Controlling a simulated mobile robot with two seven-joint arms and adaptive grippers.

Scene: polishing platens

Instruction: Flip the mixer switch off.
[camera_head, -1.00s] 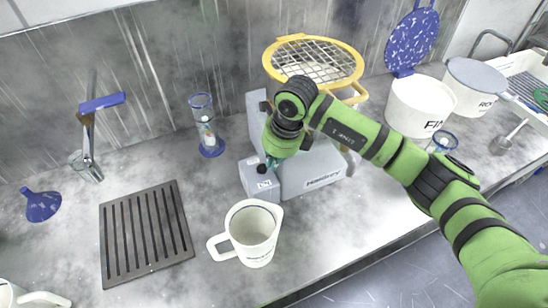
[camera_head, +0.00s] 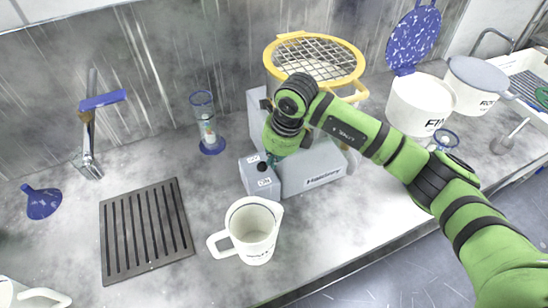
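The mixer (camera_head: 312,174) is a grey machine on the bench at the centre, with a lettered label on its front. A small grey switch box (camera_head: 258,181) with a label sits at its left front corner. A dark round switch knob (camera_head: 262,167) is on top of this box. My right gripper (camera_head: 270,160) reaches down from the green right arm, with its tip at the knob. The fingers are mostly hidden behind the wrist and too small to tell open from shut. Whether the tip touches the knob is unclear. My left gripper is not in view.
A white mug (camera_head: 252,232) stands just in front of the switch box. A yellow-rimmed sieve (camera_head: 314,62) sits behind my wrist. A dark slotted mat (camera_head: 145,231) lies at left, and a blue-based glass cylinder (camera_head: 207,124) stands behind. White tubs (camera_head: 418,106) are at right.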

